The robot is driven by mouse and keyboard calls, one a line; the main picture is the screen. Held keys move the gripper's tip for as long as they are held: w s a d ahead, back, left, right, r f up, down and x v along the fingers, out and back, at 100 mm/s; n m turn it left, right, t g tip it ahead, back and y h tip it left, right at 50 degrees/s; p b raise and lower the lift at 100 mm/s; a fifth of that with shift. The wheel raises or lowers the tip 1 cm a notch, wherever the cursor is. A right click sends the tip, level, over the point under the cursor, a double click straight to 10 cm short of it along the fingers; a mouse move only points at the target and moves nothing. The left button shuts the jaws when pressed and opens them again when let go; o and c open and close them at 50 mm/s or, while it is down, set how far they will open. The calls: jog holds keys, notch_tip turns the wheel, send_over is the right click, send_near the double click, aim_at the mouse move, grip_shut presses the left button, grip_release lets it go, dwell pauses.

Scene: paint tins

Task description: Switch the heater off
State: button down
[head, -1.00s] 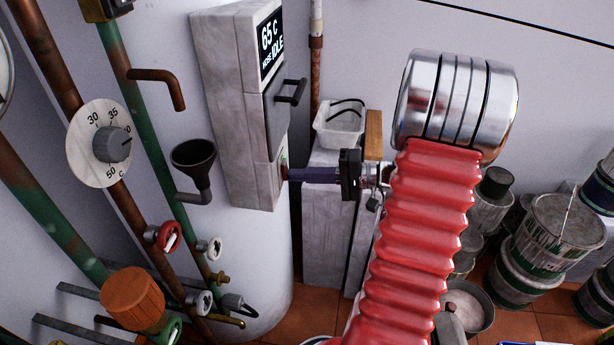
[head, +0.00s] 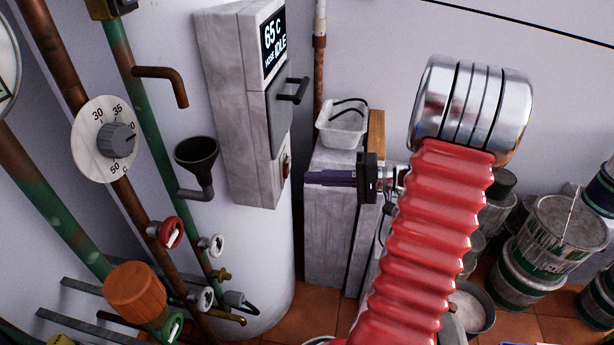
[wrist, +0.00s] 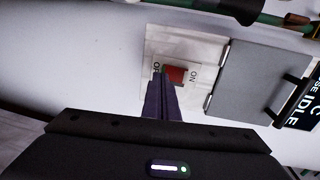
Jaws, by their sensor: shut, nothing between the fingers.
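The heater's control box (head: 240,110) is a pale grey box on the white tank, with a lit display (head: 273,44) reading 65 C and HOSE IDLE. A red rocker switch (head: 286,166) sits low on its side. In the wrist view the rocker (wrist: 177,75) lies between an ON label on the right and a partly hidden OFF label on the left, with a green sliver at its OFF end. I cannot tell its tilt for certain. My gripper (head: 308,178) is shut and empty, a little to the right of the switch. Its dark fingertips (wrist: 161,82) cover part of the switch plate.
A grey flap with a black handle (head: 292,90) sits above the switch. A black funnel (head: 196,155), pipes and valves stand to the left. A white tub (head: 341,123) rests on a cabinet behind my gripper. Paint tins (head: 560,230) stand at the right.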

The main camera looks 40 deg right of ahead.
jog(key=s+d+f, duration=0.1)
jog(key=s+d, duration=0.5)
jog(key=s, duration=0.1)
jog(key=shift+s+d+f, duration=0.2)
jog(key=shift+s+d, duration=0.05)
jog(key=shift+d, duration=0.15)
dwell(0.3)
jog(key=s+a+f+m+g+h, duration=0.1)
jog(key=s+a+f+m+g, duration=0.25)
jog(key=f, duration=0.35)
jog(key=s+a+n+g+h, duration=0.2)
jog(key=s+a+g+h, duration=0.1)
jog(key=a+g, duration=0.35)
jog(key=a+r+n+t+h, duration=0.1)
jog(key=a+r+n+h, duration=0.2)
jog(key=a+r+n, duration=0.2)
jog(key=a+r+n+t+h, duration=0.2)
jog(key=a+r+n+h, duration=0.2)
jog(key=a+r, duration=0.7)
jog(key=a+n, duration=0.2)
jog(key=a, duration=0.3)
jog(key=shift+w+a, duration=0.15)
jog(key=shift+w, duration=0.25)
